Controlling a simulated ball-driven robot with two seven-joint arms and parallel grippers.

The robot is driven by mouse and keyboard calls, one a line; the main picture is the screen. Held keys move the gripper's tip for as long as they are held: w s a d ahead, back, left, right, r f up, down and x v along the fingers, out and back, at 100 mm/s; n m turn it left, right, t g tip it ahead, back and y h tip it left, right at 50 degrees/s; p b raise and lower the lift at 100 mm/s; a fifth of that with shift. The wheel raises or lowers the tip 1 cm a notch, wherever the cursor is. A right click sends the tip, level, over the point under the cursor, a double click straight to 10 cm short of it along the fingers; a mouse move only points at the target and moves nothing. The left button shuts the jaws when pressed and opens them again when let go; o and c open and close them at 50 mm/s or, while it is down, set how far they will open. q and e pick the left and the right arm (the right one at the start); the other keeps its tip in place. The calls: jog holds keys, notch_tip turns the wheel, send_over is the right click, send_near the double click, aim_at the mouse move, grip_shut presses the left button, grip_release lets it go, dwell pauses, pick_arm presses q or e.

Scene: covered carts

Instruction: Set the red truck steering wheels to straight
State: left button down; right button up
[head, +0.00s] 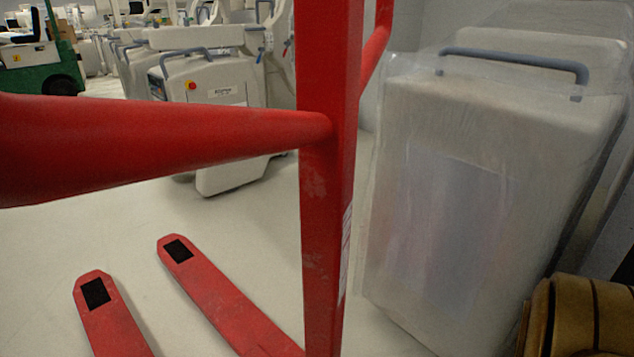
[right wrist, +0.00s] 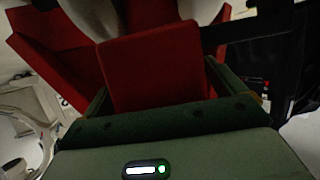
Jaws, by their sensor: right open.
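The red truck (head: 330,200) stands close in front in the head view. Its upright post rises through the middle, and a thick red bar (head: 150,145) runs left from it. Two red forks (head: 215,295) with black pads lie low at the bottom left. I do not see the truck's steering wheels in the head view. In the right wrist view my right gripper (right wrist: 158,85) is open, with a red block-like part (right wrist: 155,70) of the truck between its fingers. I cannot tell whether the fingers touch it. My left gripper is not in view.
A plastic-covered cart (head: 470,190) with a grey handle stands close on the right. Pale machines (head: 205,80) stand behind on the left, and a green vehicle (head: 50,75) is at the far left. Pale floor (head: 60,235) is open around the forks.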

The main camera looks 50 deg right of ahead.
jog(key=c, duration=1.4)
jog(key=shift+o, duration=0.2)
jog(key=shift+s+a+m+t+h, duration=0.1)
jog(key=shift+a+m+t+h, duration=0.2)
jog(key=shift+a+m+h, duration=0.9)
jog(key=shift+m+h, duration=0.4)
jog(key=shift+h, duration=0.1)
jog(key=shift+a+f+m+h, duration=0.1)
jog(key=shift+a+m+h, duration=0.15)
jog(key=shift+m+h, duration=0.2)
jog(key=shift+a+h, duration=0.15)
jog(key=shift+h, duration=0.2)
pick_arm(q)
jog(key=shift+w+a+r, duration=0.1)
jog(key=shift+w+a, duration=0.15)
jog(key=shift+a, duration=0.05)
pick_arm(e)
jog(key=o, duration=1.4)
jog(key=shift+c, duration=0.2)
